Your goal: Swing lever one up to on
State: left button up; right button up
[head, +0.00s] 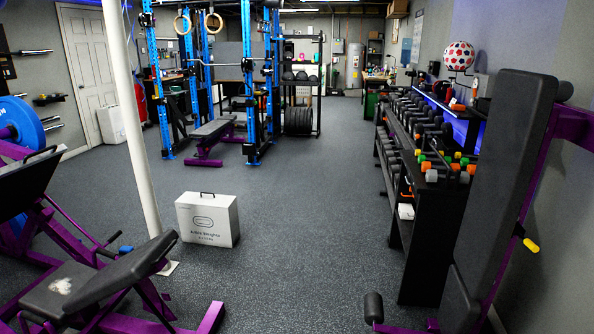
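I cannot make out lever one in the head view. A small grey box (338,46) hangs on the far back wall, too small to tell whether it bears a lever. Neither of my grippers shows in this view.
A white ankle-weights box (207,219) stands on the floor by a white pole (134,120). Purple benches fill the left front. A dumbbell rack (425,225) and a purple machine with a black pad (504,170) line the right. The middle floor (310,190) is clear toward the back.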

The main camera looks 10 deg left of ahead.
aim_at(119, 233)
jog(key=i+u, duration=0.15)
jog(key=i, duration=0.6)
jog(key=i+u, duration=0.15)
jog(key=i, duration=0.55)
jog(key=i+l+u, duration=0.15)
jog(key=i, duration=0.6)
jog(key=i+j+z, duration=0.1)
jog(key=i+z, duration=0.2)
jog(key=i, duration=1.9)
